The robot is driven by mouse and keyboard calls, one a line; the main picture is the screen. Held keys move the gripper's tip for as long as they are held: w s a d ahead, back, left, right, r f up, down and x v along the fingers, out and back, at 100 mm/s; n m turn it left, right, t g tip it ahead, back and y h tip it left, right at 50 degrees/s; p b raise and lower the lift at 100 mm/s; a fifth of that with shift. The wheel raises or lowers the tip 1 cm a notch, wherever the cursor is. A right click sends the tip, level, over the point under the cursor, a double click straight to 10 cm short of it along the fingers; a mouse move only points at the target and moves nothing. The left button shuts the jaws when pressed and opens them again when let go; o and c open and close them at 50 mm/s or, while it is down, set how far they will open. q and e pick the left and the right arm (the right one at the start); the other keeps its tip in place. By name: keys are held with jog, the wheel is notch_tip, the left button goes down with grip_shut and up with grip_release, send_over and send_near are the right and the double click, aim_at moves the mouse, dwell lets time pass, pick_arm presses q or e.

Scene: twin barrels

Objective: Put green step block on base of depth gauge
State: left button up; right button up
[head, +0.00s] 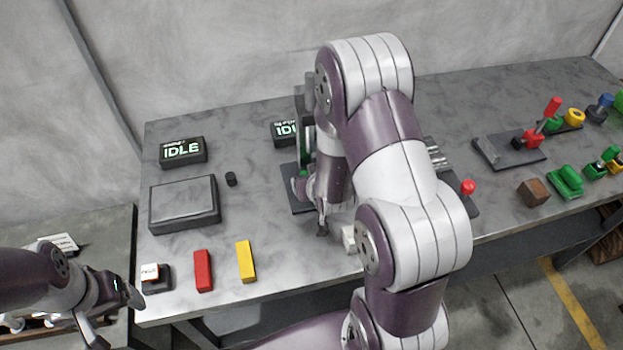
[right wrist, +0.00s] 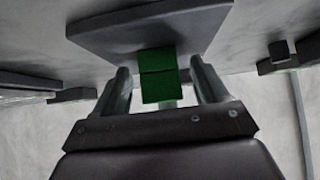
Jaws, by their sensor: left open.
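The depth gauge (head: 305,95) stands at the back middle of the table, largely behind my right arm. Its dark base plate (head: 297,203) shows at its foot and as the dark slab in the right wrist view (right wrist: 120,30). The green step block (right wrist: 158,86) is between my right gripper's fingers (right wrist: 160,66), against the slab in that view. A gap shows on each side of the block, so the fingers look open around it. I cannot tell whether the block touches the plate. My left gripper (head: 112,312) is open and empty at the lower left.
A red block (head: 203,271) and a yellow block (head: 245,261) lie near the front edge. A dark box (head: 184,204) and an IDLE display (head: 182,151) are at the left. A small white block (head: 349,239) lies beside my right arm. Coloured parts and a brown cube (head: 533,193) are at the right.

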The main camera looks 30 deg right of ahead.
jog(key=shift+w, duration=0.1)
jog(key=shift+r, duration=0.15)
jog(key=s+a+r+n+g+y+p, duration=0.1)
jog(key=s+a+r+g, duration=0.2)
jog(key=s, duration=0.3)
jog(key=s+a+r+n+g+y, duration=0.1)
jog(key=s+a+r+n+g, duration=0.1)
jog(key=s+a+r+g, duration=0.2)
jog(key=s+a+r, duration=0.1)
jog(key=s+r, duration=0.1)
jog(key=s, duration=0.1)
jog(key=shift+s+r+p, duration=0.25)
jog(key=shift+s+p, duration=0.05)
jog(key=shift+p, duration=0.1)
